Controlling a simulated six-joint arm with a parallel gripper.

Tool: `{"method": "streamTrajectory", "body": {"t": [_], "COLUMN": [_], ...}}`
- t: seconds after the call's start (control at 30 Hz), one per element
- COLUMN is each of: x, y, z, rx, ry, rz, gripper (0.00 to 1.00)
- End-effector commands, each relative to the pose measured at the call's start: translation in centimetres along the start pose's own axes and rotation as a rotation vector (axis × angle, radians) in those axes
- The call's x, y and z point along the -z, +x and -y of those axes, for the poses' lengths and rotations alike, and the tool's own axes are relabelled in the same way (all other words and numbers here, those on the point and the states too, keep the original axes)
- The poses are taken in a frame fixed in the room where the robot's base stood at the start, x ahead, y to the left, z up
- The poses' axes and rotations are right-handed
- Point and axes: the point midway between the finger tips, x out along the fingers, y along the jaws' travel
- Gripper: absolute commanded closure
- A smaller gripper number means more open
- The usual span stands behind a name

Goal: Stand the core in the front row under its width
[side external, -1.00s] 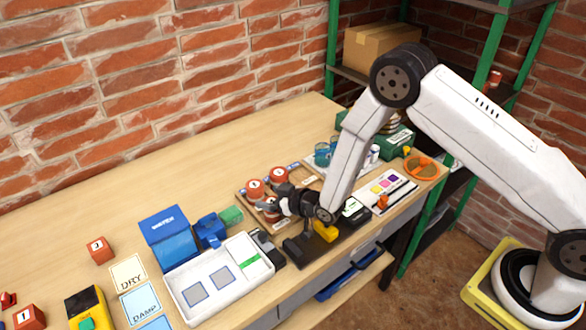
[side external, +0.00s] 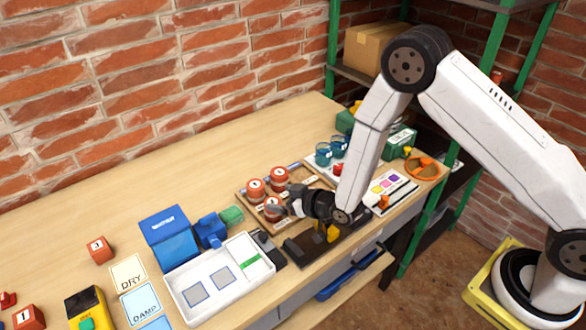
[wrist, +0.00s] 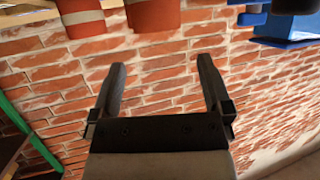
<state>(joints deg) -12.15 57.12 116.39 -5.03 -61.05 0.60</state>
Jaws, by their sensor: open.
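Several red cores with white bands and numbered tops stand on a wooden rack board, among them a left one (side external: 256,189), a back one (side external: 280,175) and a front one (side external: 272,208). The board (side external: 243,196) has pale label strips along its rows. My gripper (side external: 287,203) is open beside the front core, on its right, low over the board. In the wrist view my gripper's fingers (wrist: 162,75) are apart with only brick wall between them. Two red cores show at its top edge, one with a white band (wrist: 80,16). The label widths are too small to read.
A dark stand with a yellow part (side external: 333,234) is just below my wrist. A white tray (side external: 208,303), a blue box (side external: 168,236) and a blue device (side external: 211,230) stand to the left. Blue cups (side external: 323,154) stand behind my arm. The back-left table is clear.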

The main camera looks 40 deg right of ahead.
Motion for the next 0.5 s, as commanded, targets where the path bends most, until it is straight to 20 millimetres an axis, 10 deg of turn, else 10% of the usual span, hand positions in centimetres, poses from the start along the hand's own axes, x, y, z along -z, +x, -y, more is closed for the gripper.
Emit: {"method": "streamTrajectory", "body": {"t": [0.5], "x": [0.1], "y": [-6.3], "z": [0.0], "rx": [0.0], "ry": [0.0], "rz": [0.001], "gripper": [0.0]}}
